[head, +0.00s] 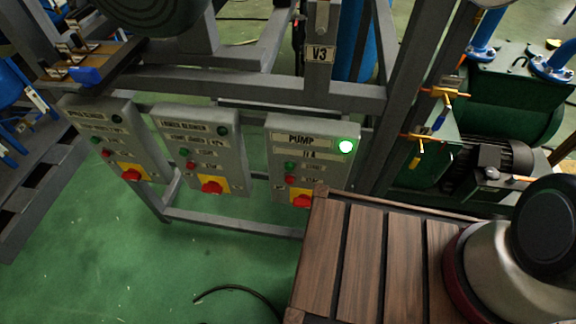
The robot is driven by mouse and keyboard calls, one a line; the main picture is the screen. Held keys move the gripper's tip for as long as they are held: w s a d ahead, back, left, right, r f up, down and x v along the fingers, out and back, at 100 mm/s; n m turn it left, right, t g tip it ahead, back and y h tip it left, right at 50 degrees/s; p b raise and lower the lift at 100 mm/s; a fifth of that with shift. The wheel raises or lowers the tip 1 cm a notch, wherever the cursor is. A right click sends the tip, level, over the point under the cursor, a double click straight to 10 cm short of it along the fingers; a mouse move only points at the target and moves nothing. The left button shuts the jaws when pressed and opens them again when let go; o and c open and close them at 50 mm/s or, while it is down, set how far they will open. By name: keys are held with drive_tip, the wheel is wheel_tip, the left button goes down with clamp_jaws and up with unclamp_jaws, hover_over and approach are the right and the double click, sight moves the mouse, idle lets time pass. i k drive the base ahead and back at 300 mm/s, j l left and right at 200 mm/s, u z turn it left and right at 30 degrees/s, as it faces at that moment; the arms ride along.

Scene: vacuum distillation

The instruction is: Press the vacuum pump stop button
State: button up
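The grey control box labelled PUMP (330,130) hangs on the metal frame near the middle of the head view. A red rotary switch (302,201) on a yellow plate sits at the bottom of the box. The box's lower right part is hidden behind the corner of my base top. My gripper is not in view; only the lower part of my arm shows at the lower right.
Two similar boxes, the middle box (203,135) and the left box (90,110), hang to the left with their lamps dark. A dark green machine (520,100) stands right. Green floor (190,265) is open at lower left.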

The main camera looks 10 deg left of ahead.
sight(289, 180)
drive_tip(key=u, duration=1)
